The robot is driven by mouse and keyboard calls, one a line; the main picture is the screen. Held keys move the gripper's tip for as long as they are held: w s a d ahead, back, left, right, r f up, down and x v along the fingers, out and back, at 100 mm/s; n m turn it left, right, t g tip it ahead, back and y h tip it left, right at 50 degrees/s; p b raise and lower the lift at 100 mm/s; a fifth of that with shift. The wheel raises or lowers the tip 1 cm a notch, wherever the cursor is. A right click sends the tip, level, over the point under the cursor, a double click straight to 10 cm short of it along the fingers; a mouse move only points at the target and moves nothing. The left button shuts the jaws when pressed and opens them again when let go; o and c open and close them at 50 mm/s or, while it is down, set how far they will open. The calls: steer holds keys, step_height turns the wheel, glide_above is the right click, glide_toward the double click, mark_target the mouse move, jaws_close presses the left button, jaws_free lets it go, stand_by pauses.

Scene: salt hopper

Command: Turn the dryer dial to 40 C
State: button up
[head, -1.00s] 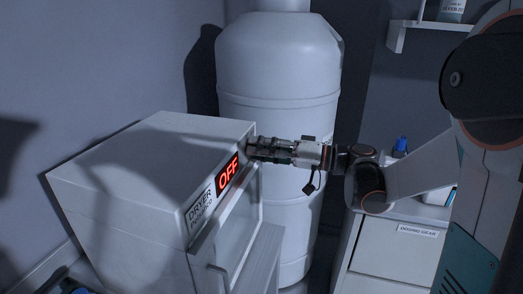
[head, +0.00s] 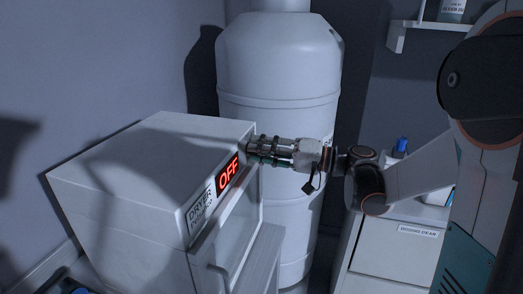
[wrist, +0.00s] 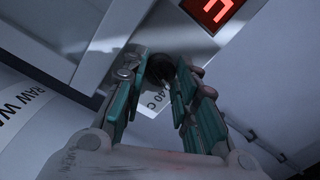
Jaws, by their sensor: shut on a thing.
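The dryer (head: 130,185) is a white box at the left in the head view, with a red OFF display (head: 228,174) on its front. In the wrist view part of the display (wrist: 212,8) shows at the top. My gripper (head: 251,151) reaches the front face near the far upper corner. In the wrist view my gripper (wrist: 161,75) is shut on the dark round dial (wrist: 160,68), one finger on each side. A "40 C" mark (wrist: 155,102) shows on the panel beside the dial. The dial's pointer cannot be made out, and the dial is hidden in the head view.
A large white tank (head: 280,80) stands behind the dryer. A dosing gear cabinet (head: 395,270) is at the right, below a wall shelf (head: 405,32). A handle (head: 219,280) sticks out below the dryer's display.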

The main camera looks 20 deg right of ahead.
steer(key=m, duration=0.5)
steer(key=shift+f+m, duration=0.1)
steer(key=shift+m, duration=0.3)
stand_by(0.4)
steer(key=o, duration=0.8)
steer(key=v, duration=1.2)
steer(key=shift+f, duration=0.15)
